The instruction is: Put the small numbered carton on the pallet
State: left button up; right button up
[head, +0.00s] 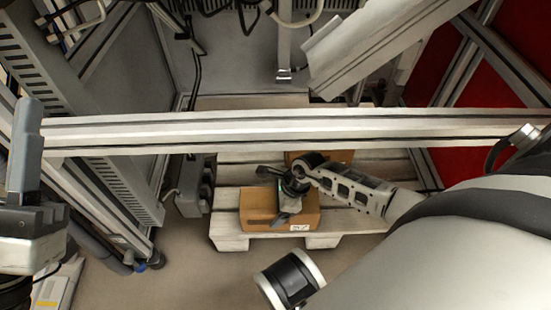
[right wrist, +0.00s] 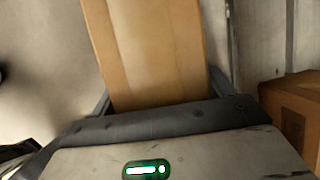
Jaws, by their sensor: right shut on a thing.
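A small brown carton (head: 258,203) with a white label low on its front side is over the front part of the pale slatted pallet (head: 228,242). I cannot tell whether its underside touches the slats. My right gripper (head: 288,212) comes down on the carton from above and is shut on it. In the right wrist view the carton (right wrist: 150,45) fills the space between the two fingers. No number is readable. My left gripper (head: 30,150) shows only in part at the left edge; its opening cannot be judged.
Another brown carton (head: 335,156) is on the pallet farther back, partly hidden by my arm, and a carton (right wrist: 293,110) shows at right in the wrist view. A grey metal beam (head: 200,132) crosses above the pallet. Machine frames stand left; red panels (head: 485,90) are at right.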

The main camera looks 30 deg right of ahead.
pick_arm(q)
jog(key=shift+s+r+m+h, duration=0.1)
jog(key=shift+r+m+h, duration=0.1)
jog(key=shift+m+h, duration=0.1)
pick_arm(e)
jog(key=o, duration=1.3)
jog(key=shift+f, duration=0.15)
jog(key=shift+r, duration=0.25)
jog(key=p+v, duration=0.3)
jog(key=v, duration=0.1)
jog(key=p+v, duration=0.1)
jog(key=v, duration=0.2)
pick_arm(q)
notch_tip(320, 180, down, 7)
jog(key=w+n+g+y, duration=0.1)
jog(key=n+g+y, duration=0.1)
jog(key=n+y, duration=0.4)
jog(key=shift+f+n+y, duration=0.2)
jog(key=shift+n+y, duration=0.1)
jog(key=shift+n, duration=0.9)
